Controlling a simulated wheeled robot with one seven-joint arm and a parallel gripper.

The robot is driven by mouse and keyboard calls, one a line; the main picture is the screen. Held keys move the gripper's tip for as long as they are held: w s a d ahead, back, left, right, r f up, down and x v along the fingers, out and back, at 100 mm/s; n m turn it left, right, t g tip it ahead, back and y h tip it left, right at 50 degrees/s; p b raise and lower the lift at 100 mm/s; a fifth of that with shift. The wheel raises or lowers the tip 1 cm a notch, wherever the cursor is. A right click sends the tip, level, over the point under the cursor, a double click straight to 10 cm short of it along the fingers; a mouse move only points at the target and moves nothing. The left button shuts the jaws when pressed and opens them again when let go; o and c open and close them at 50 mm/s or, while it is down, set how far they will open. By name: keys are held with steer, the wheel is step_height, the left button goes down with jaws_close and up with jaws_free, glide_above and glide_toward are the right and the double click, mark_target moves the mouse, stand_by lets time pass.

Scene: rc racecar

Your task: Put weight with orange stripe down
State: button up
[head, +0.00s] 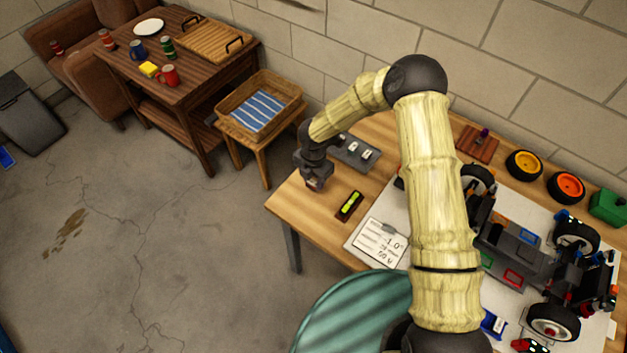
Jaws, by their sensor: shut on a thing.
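My gripper (313,182) points down over the left end of the wooden workbench (310,212). It is shut on a small, mostly hidden thing; only a bit with a reddish-orange tint shows between the fingers. This fits the weight with the orange stripe, but the stripe is not clear. I cannot tell whether the thing touches the bench. A dark grey tray (342,157) with small pale-topped pieces lies just right of my gripper, partly behind my arm.
A level with a yellow-green vial (349,205) and a clipboard with written figures (381,242) lie nearby on the bench. An RC car chassis (515,258) and wheels (567,188) fill the right side. Bare wood shows left of the level.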

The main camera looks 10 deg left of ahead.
mark_target(313, 181)
steer(key=shift+a+f, duration=0.1)
steer(key=shift+f, duration=0.65)
steer(key=shift+f, duration=0.1)
steer(key=o, duration=1.1)
steer(key=shift+c, duration=0.2)
step_height(313, 181, up, 12)
steer(key=b, duration=0.1)
